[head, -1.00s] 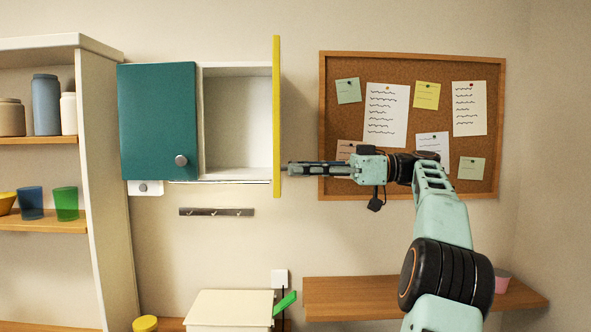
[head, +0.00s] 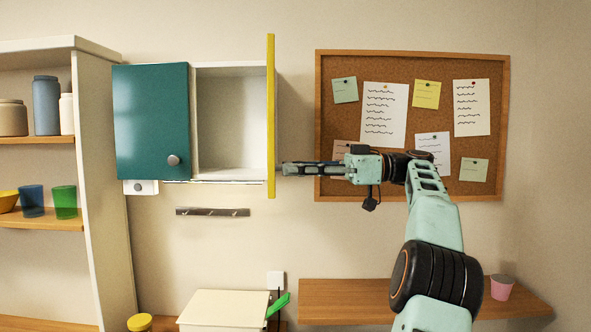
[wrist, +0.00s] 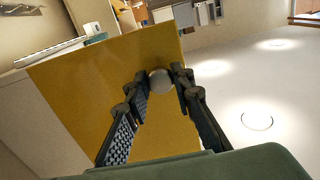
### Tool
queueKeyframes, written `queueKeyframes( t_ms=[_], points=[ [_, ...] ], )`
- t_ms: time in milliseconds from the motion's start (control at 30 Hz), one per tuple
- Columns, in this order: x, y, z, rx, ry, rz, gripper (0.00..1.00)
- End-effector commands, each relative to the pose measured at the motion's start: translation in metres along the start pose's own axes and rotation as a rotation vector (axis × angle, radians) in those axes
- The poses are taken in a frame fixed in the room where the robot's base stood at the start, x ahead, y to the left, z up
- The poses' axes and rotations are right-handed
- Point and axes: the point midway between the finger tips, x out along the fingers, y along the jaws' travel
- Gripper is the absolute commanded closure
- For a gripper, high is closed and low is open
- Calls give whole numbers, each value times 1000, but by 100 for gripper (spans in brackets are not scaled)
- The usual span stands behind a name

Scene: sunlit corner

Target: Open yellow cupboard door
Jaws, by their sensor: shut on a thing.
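The yellow cupboard door (head: 271,115) stands wide open in the head view, seen edge-on at the right side of the wall cupboard. The compartment behind it (head: 230,120) looks empty. In the wrist view the door's yellow face (wrist: 90,90) fills the left and middle, with a round grey knob (wrist: 160,80) on it. My gripper (wrist: 160,88) is shut on the knob, one finger on each side. In the head view my gripper (head: 286,168) reaches the door from the right; the knob is hidden there.
A teal door (head: 150,120) covers the cupboard's left half and is shut. A cork board (head: 375,180) hangs behind my arm. A wooden shelf (head: 345,300) with a pink cup (head: 502,287) is below. Open shelves (head: 40,140) stand at the left.

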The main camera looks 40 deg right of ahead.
Motion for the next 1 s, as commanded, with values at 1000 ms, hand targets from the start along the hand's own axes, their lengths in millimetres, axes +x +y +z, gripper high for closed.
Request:
queueKeyframes(
  t_ms=[1000],
  points=[
    [4,1,0,0,0,0,60]
  ],
)
